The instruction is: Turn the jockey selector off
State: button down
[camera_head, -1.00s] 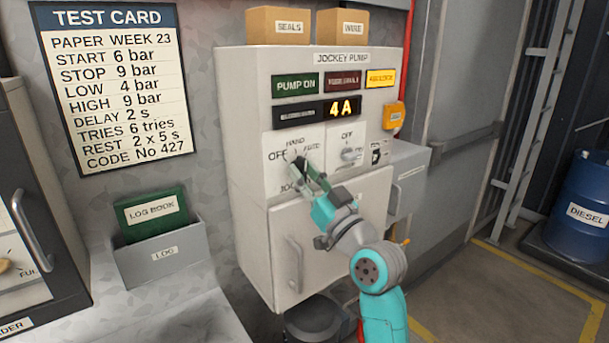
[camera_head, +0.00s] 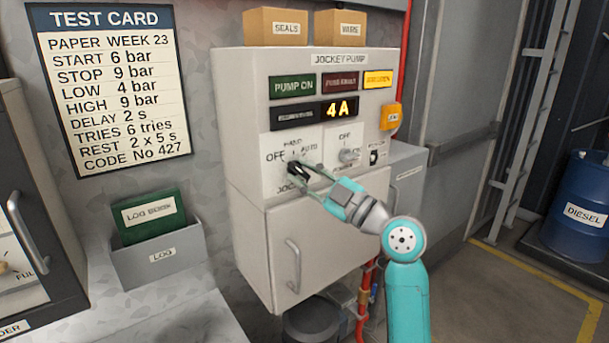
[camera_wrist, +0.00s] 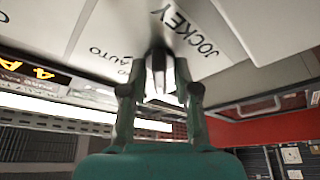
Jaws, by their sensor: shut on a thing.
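The jockey selector (camera_head: 296,168) is a dark knob on the white front of the jockey pump panel. OFF is printed at its left, HAND above it and AUTO at its right. My gripper (camera_head: 307,173) reaches in from the lower right, with its two fingers around the knob. In the wrist view the fingers close on both sides of the knob (camera_wrist: 160,75), with the AUTO and JOCKEY lettering beside it. Where the pointer sits is hard to tell, as the fingers partly cover the knob.
A second selector (camera_head: 349,155) sits just right, close to my gripper. The display (camera_head: 341,109) reads 4 A, and the yellow lamp (camera_head: 378,79) looks lit. A cabinet door handle (camera_head: 294,266) stands out below. A log book holder (camera_head: 160,255) is at left.

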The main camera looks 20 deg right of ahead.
jog(key=shift+n+g, duration=0.4)
jog(key=shift+n, duration=0.2)
jog(key=c, duration=1.2)
grip_release()
jog(key=shift+w, duration=0.1)
jog(key=v, duration=1.2)
jog(key=shift+f, duration=0.2)
